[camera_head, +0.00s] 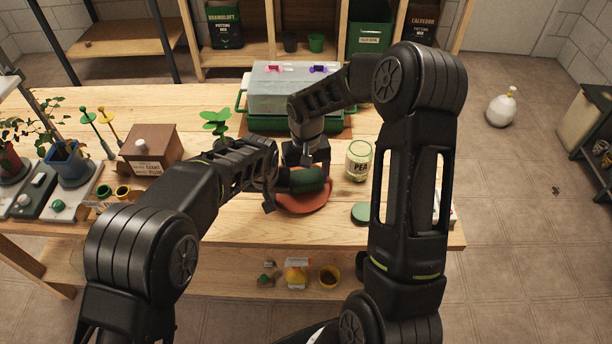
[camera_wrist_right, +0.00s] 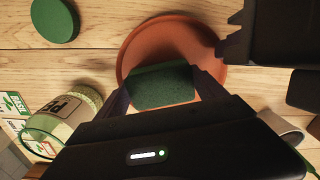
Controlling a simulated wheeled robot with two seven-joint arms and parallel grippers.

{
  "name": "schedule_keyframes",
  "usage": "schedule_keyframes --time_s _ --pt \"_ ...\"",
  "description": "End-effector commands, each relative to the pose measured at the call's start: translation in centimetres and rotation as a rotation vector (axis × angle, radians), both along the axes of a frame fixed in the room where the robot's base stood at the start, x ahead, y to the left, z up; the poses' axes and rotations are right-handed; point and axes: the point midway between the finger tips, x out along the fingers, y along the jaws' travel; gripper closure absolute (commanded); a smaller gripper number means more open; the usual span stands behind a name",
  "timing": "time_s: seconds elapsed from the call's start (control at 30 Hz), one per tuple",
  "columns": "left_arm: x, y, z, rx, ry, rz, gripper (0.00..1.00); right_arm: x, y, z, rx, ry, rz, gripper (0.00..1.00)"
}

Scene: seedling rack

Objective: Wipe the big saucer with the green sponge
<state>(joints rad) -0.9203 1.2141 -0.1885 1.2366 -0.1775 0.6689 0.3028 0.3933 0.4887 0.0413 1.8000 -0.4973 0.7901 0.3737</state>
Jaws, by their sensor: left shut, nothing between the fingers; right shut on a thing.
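The big saucer (camera_head: 312,204) is a round terracotta dish on the wooden bench. It also shows in the right wrist view (camera_wrist_right: 178,32). My right gripper (camera_head: 306,168) is shut on the green sponge (camera_head: 308,182). In the right wrist view the sponge (camera_wrist_right: 165,88) sits between the fingers, over the near part of the saucer. I cannot tell whether it touches the saucer's surface. My left gripper (camera_head: 268,196) is shut and empty at the saucer's left edge. The grippers hide the saucer's far part in the head view.
A jar labelled PEA (camera_head: 358,162) stands right of the saucer. A round green disc (camera_head: 361,212) lies at the front right. A propagator with a clear lid (camera_head: 285,92) stands behind, and a brown box (camera_head: 150,150) at the left. Bare bench lies front left of the saucer.

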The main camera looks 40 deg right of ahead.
Motion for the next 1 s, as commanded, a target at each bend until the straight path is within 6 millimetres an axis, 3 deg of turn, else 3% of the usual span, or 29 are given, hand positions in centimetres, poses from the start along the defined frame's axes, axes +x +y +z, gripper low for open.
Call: schedule_keyframes --time_s 0.67,1.0 --pt "-0.1 0.1 -0.3 0.004 0.004 0.000 1.00 0.0 0.1 -1.2 0.000 0.000 0.001 0.52" --pt "-0.1 0.1 -0.3 0.004 0.004 0.000 1.00 1.5 2.0 -1.2 0.001 0.000 0.002 0.52"
